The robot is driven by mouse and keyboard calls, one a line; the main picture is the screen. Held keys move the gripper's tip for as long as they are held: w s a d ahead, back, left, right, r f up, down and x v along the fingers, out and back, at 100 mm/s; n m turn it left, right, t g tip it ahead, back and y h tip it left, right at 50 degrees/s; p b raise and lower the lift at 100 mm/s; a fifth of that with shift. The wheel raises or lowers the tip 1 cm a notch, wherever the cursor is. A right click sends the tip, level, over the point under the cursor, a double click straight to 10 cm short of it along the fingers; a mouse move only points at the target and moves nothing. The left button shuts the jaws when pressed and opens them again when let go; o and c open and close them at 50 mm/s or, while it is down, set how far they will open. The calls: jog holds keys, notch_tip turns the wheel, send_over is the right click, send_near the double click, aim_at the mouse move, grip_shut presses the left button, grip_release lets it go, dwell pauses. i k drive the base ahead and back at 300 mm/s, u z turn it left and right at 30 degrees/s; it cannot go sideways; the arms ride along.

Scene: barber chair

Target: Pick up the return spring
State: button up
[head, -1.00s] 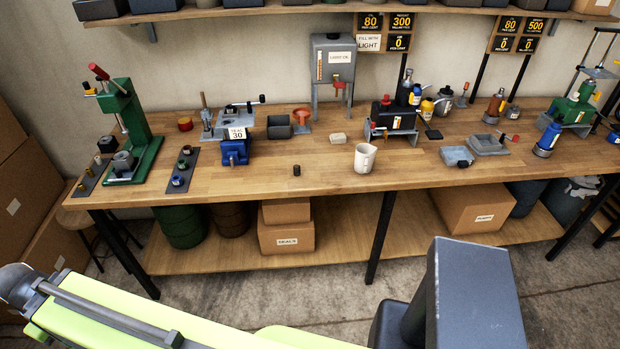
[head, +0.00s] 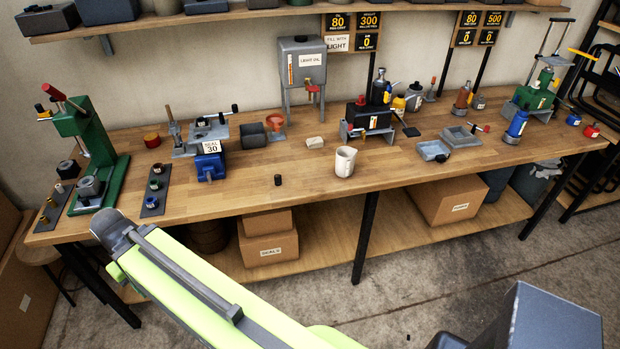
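I cannot make out the return spring for certain in the head view. A small dark cylinder (head: 278,180) stands alone near the bench's front edge, left of a white mug (head: 345,161); it is too small to tell what it is. Small parts lie on two dark strips, one (head: 153,190) right of the green press (head: 95,160) and one (head: 52,207) left of it. My light-green arm crosses the lower left, with its dark end before the bench's front left. My gripper does not show.
The wooden bench (head: 230,188) also carries a blue vise (head: 209,164), grey trays (head: 433,151), bottles and a green machine (head: 535,95) at right. A grey dispenser (head: 303,62) stands at the back. Cardboard boxes (head: 268,248) sit on the lower shelf. The front middle of the bench is mostly clear.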

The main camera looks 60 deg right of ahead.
aim_at(279, 180)
jog(key=z, duration=0.25)
jog(key=i, duration=1)
